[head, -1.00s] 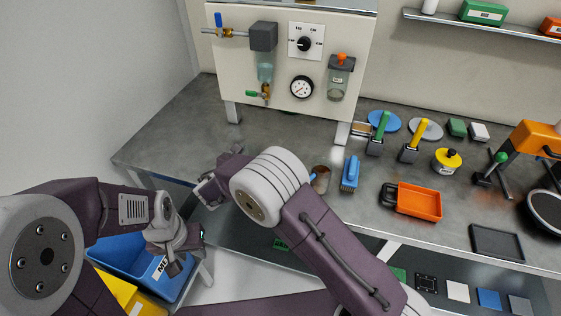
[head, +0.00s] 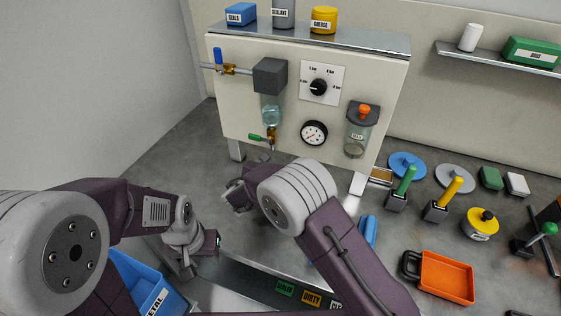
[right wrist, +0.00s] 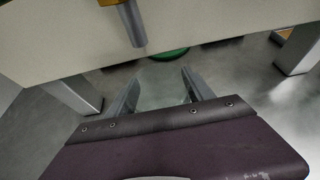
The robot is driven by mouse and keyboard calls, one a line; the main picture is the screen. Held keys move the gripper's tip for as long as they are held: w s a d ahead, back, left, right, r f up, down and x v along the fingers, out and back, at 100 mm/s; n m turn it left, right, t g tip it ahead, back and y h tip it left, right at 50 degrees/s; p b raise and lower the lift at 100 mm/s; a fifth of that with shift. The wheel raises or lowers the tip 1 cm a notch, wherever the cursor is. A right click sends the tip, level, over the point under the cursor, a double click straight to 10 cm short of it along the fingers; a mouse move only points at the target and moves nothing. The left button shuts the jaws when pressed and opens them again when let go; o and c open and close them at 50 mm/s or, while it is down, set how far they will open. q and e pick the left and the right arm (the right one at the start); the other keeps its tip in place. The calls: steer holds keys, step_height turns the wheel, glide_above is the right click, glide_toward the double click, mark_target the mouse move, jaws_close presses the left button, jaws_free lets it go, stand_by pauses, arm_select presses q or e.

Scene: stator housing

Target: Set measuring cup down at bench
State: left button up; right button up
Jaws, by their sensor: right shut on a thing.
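My right gripper (right wrist: 160,97) is shut on a clear see-through thing, which looks like the measuring cup (right wrist: 160,84), between its two fingers in the right wrist view. In the head view this gripper (head: 236,192) is over the bench, in front of and below the panel's drain valve; the cup cannot be made out there. The grey bench top (head: 180,142) runs under the panel. My left gripper (head: 212,244) hangs low near the bench's front edge, its jaws too unclear to judge.
The cream panel (head: 235,100) stands on legs (right wrist: 82,92). A grey tube (right wrist: 132,22) hangs down ahead of the right gripper, with a green round thing (right wrist: 168,53) beyond it. A blue bin (head: 148,283) is below left. An orange tray (head: 446,276) is right.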

steer(key=shift+w+f, duration=0.15)
steer(key=f+b, duration=0.1)
steer(key=s+f+b, duration=0.1)
steer(key=f+b, duration=0.1)
steer(key=shift+f, duration=0.15)
steer(key=shift+w, duration=0.4)
steer(key=shift+s+f, duration=0.1)
steer(key=shift+s, duration=0.05)
steer(key=o, duration=1)
steer(key=shift+s, duration=0.1)
steer(key=o, duration=0.3)
steer(key=shift+o, duration=0.2)
